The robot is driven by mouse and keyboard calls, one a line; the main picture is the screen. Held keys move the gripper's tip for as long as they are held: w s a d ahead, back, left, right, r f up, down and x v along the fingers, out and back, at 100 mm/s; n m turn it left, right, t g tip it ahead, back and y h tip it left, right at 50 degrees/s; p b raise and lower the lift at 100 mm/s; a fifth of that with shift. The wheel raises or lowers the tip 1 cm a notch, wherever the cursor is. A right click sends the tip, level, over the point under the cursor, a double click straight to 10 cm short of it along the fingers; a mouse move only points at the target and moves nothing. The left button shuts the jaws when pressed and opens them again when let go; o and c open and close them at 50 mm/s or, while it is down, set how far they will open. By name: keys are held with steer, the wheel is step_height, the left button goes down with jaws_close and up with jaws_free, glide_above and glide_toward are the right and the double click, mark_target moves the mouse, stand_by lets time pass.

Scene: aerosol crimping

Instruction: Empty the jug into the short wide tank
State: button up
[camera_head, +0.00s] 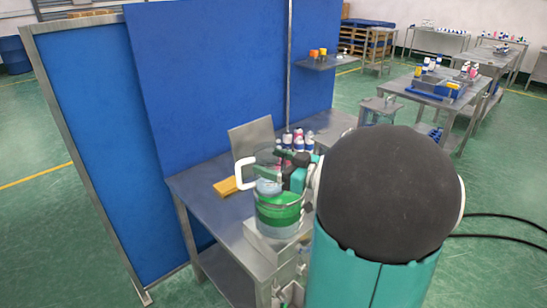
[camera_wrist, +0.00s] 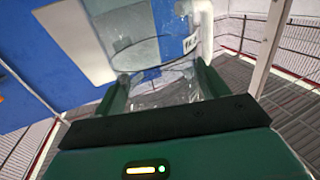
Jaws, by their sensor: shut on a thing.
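My gripper (camera_wrist: 163,95) is shut on the clear jug (camera_wrist: 138,52), with a green finger on each side of it. The jug's white handle shows at the right of the wrist view and toward the left in the head view (camera_head: 239,173). No coloured liquid shows in the jug in the wrist view. In the head view the jug is over a short wide clear tank (camera_head: 279,229) that holds green liquid. My arm hides part of the jug and the tank's right side, so the jug's exact tilt is unclear.
The tank is at the front of a steel bench (camera_head: 212,204) before a blue partition (camera_head: 215,80). A yellow block (camera_head: 226,187), an upright grey plate (camera_head: 250,137) and several small bottles (camera_head: 298,141) stand behind. More tables are at the back right.

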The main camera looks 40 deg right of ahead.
steer(key=shift+a+r+m, duration=0.3)
steer(key=shift+r+m, duration=0.1)
steer(key=shift+m, duration=0.7)
steer(key=shift+s+r+m, duration=0.15)
steer(key=shift+m, duration=0.45)
steer(key=m, duration=0.3)
steer(key=shift+a+m, duration=0.15)
steer(key=shift+m, duration=0.25)
steer(key=shift+f+m, duration=0.45)
steer(key=shift+m, duration=0.65)
steer(key=shift+d+f+m, duration=0.2)
steer(key=shift+f+m, duration=0.7)
steer(key=shift+m, duration=0.3)
steer(key=m, duration=0.1)
steer(key=f+m, duration=0.1)
steer(key=d+f+m, duration=0.1)
steer(key=m, duration=0.1)
steer(key=shift+w, duration=0.3)
steer(key=shift+w+d+f+m, duration=0.1)
steer(key=shift+d+f+m, duration=0.25)
steer(key=shift+m, duration=0.65)
steer(key=shift+w+d+r+m+h, duration=0.15)
steer(key=shift+d+m, duration=0.25)
steer(key=shift+m, duration=0.55)
steer(key=shift+w+d+r+m+h, duration=0.15)
steer(key=shift+d+m, duration=0.25)
steer(key=shift+m, duration=0.55)
steer(key=shift+s, duration=0.1)
